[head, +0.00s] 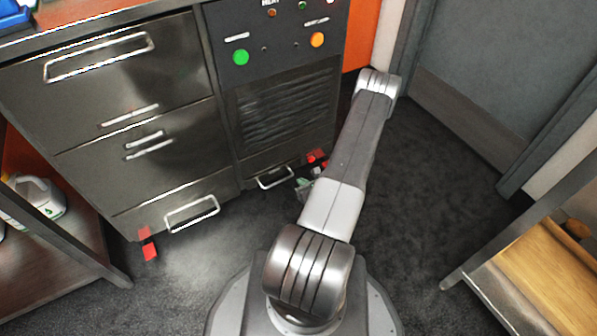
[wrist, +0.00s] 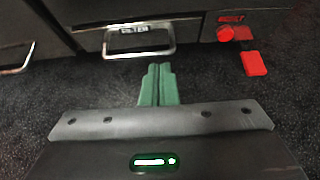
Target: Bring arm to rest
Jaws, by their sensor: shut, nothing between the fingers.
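My gripper (wrist: 158,82) shows in the wrist view with its two green fingers together and nothing between them. It points at the dark floor in front of a metal cabinet with a handle (wrist: 139,40). In the head view my grey arm stretches forward from my base, and my gripper is mostly hidden behind it, with a bit of green showing low by the cabinet.
A steel drawer cabinet (head: 130,100) with a control panel stands ahead. Red pedals or blocks (head: 150,250) are at its foot. A shelf with a white jug (head: 40,195) is at left. A wooden-topped shelf (head: 550,275) is at right. Dark floor (head: 440,170) is clear before the grey door.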

